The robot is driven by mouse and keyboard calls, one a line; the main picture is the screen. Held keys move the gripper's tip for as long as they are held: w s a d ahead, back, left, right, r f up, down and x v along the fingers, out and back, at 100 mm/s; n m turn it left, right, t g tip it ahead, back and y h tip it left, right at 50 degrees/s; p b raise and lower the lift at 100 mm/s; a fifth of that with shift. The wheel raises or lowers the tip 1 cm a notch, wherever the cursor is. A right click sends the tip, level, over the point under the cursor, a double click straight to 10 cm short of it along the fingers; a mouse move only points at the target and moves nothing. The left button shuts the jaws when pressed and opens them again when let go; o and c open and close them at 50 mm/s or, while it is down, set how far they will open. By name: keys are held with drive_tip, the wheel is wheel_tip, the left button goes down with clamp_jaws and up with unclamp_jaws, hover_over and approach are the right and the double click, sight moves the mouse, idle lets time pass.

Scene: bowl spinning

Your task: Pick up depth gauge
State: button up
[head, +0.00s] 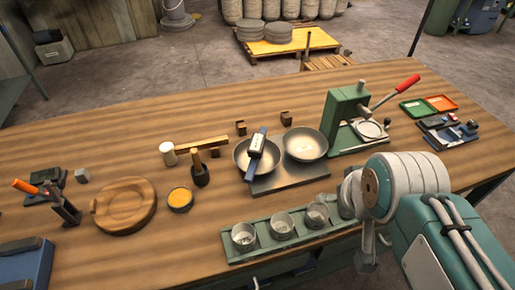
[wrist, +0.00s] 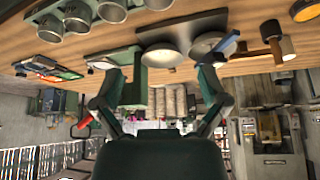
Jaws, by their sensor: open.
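The depth gauge (head: 257,147), dark blue with a pale display, lies tilted across the left metal bowl (head: 242,160). In the wrist view, which is upside down, the blue gauge (wrist: 229,43) shows at the rim of a bowl (wrist: 202,46). A second bowl (head: 305,145) stands right beside the first in the head view. My gripper (wrist: 165,68) is open and empty, its two fingers spread wide. In the head view my arm reaches in from the right, and my gripper is partly hidden, near the front rack and apart from the gauge.
A green lever press (head: 347,115) stands right of the bowls. A green rack (head: 285,238) with metal cups lies at the front. A wooden mallet (head: 200,147), a wooden disc (head: 124,205) and an orange tin (head: 180,199) are to the left. Bare tabletop lies between disc and rack.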

drive_tip(key=m+g+h, duration=0.1)
drive_tip(key=m, duration=0.2)
approach(256, 142)
drive_tip(key=shift+w+d+f, duration=0.35)
drive_tip(key=shift+d+f, duration=0.1)
drive_tip(key=shift+d, duration=0.15)
drive_tip(key=shift+w+a+f, duration=0.15)
drive_tip(key=shift+a+f, duration=0.05)
drive_tip(key=x, duration=0.5)
drive_tip(key=shift+d+f, duration=0.1)
drive_tip(key=shift+f, duration=0.05)
drive_tip(key=x, duration=0.5)
drive_tip(key=shift+a+f, duration=0.25)
drive_tip(key=shift+a, duration=0.15)
clamp_jaws()
